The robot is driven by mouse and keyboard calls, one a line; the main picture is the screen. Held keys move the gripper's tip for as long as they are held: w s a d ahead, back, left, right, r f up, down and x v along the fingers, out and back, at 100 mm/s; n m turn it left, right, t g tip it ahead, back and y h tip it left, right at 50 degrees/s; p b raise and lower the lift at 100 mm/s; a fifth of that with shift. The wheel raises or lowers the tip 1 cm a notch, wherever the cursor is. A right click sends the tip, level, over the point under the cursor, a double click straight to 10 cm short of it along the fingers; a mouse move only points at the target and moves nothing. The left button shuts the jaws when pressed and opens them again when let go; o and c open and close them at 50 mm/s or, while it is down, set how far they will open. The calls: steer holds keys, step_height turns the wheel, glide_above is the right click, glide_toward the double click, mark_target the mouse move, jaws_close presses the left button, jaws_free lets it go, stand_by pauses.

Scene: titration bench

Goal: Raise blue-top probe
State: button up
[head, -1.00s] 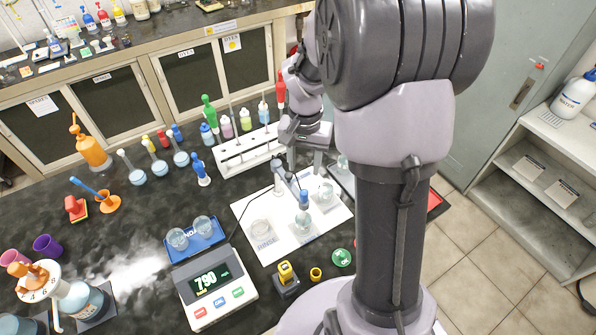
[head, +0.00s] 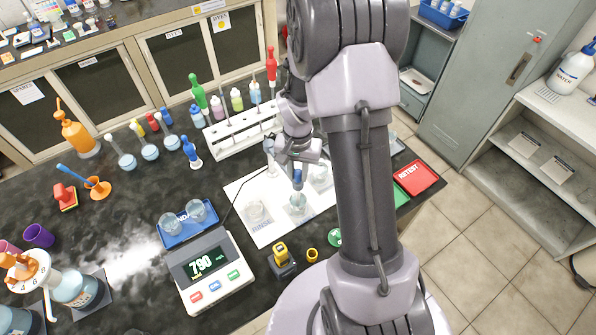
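The blue-top probe (head: 297,180) stands upright with its lower end in a small glass flask (head: 298,203) on the white mat (head: 265,233). My gripper (head: 296,160) is just above and behind the blue top in the head view. The fingers are small and seen from an angle, partly merged with the wrist, so their opening is unclear. I cannot tell whether they touch the probe. My arm hides part of the mat's right side.
A white rack (head: 235,133) stands behind the mat. A beaker (head: 255,210) is at the mat's left, another (head: 320,173) at its right. The pH meter (head: 208,270) and a yellow-topped item (head: 282,258) are in front. A red tray (head: 416,177) lies right.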

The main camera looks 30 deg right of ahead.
jaws_close()
stand_by(1.1)
